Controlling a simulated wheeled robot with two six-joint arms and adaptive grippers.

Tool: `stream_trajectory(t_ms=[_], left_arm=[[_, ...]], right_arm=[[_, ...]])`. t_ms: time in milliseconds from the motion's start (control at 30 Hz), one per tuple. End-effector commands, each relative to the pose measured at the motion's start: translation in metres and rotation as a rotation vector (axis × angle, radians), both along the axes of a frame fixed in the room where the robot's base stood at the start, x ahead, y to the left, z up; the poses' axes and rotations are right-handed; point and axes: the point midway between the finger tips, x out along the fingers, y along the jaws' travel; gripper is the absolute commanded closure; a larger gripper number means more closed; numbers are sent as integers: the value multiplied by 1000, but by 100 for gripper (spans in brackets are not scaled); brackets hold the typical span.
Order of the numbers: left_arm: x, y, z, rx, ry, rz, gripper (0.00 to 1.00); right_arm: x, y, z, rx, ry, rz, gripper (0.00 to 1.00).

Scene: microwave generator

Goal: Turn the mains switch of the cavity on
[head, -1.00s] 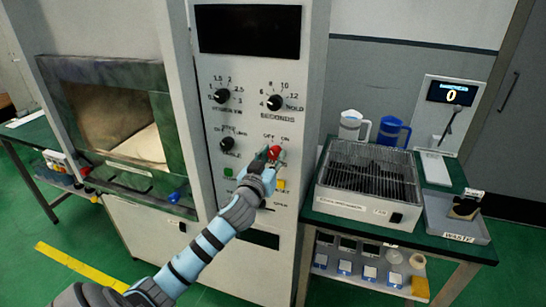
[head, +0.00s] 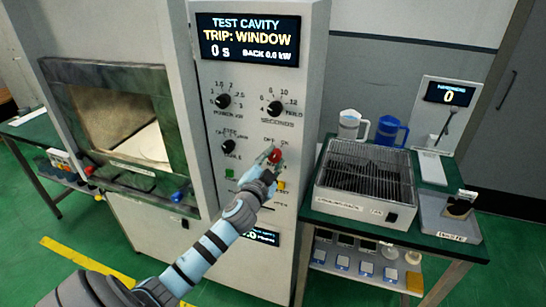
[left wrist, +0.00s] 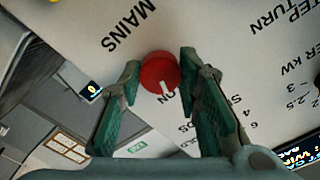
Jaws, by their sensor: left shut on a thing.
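The red mains switch knob (head: 275,156) is on the pale front panel of the cavity cabinet (head: 312,120), under the OFF and ON marks. My left gripper (head: 269,163) is at the knob. In the left wrist view the red knob (left wrist: 160,72) sits between the two green-padded fingers of my left gripper (left wrist: 159,62), which is shut on it. The knob's white line points toward the ON lettering, and MAINS is printed beside it. The upper display (head: 248,40) is lit and reads TEST CAVITY, TRIP: WINDOW, 0 s, BACK 0.0 kW. My right gripper is not in view.
Power (head: 223,101) and seconds (head: 275,108) dials are above the knob. A green button (head: 230,174) and a yellow one (head: 281,185) are close to my gripper. The cavity (head: 125,125) is at left. A bench with a grill-topped box (head: 366,185) and jugs is at right.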

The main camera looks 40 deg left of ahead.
Motion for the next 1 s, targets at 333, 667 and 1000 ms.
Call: stream_trajectory(t_ms=[333, 667, 1000], left_arm=[[0, 0, 0, 154, 54, 1, 97], [0, 0, 0, 187, 65, 0, 97], [0, 0, 0, 187, 65, 0, 53]], right_arm=[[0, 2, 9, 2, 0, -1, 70], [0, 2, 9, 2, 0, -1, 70], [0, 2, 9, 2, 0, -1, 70]])
